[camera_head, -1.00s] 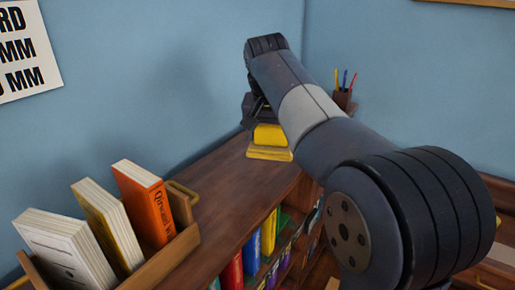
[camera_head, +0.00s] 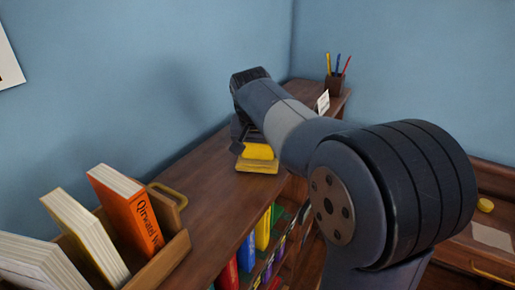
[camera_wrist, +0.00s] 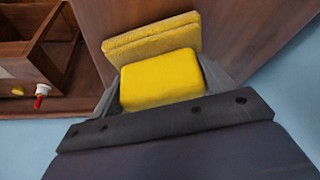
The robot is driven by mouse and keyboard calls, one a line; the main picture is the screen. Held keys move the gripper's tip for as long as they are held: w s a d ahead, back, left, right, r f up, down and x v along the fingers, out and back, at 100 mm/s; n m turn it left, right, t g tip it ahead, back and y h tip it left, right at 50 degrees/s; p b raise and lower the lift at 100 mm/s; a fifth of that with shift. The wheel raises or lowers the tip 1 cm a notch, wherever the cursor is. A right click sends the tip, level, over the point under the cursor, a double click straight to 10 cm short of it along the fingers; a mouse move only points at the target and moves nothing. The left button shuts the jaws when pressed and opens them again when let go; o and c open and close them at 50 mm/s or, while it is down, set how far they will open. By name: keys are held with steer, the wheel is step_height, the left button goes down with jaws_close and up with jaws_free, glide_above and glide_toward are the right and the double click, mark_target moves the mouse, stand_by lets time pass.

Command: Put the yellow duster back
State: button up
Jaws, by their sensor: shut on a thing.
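The yellow duster has a thick rounded yellow block (camera_head: 258,151) above a flatter, duller yellow pad (camera_head: 257,166). It is at the top of the wooden bookcase (camera_head: 215,185), near the blue wall. My gripper (camera_head: 250,147) points down and is shut on the block; my arm hides part of it. In the wrist view the yellow block (camera_wrist: 162,80) sits between the two dark fingers, with the pad (camera_wrist: 150,38) beyond it against the brown wood. I cannot tell whether the pad touches the wood.
A wooden book holder (camera_head: 165,255) with several books (camera_head: 125,210) stands at the near left. A pencil cup (camera_head: 334,86) and a small white card (camera_head: 323,102) are at the far end. Bare wood lies between the holder and the duster. Coloured books fill the shelves below.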

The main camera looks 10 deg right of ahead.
steer(key=shift+f, duration=0.2)
steer(key=o, duration=1.1)
steer(key=shift+r, duration=0.1)
steer(key=v, duration=1.2)
steer(key=shift+s, duration=0.1)
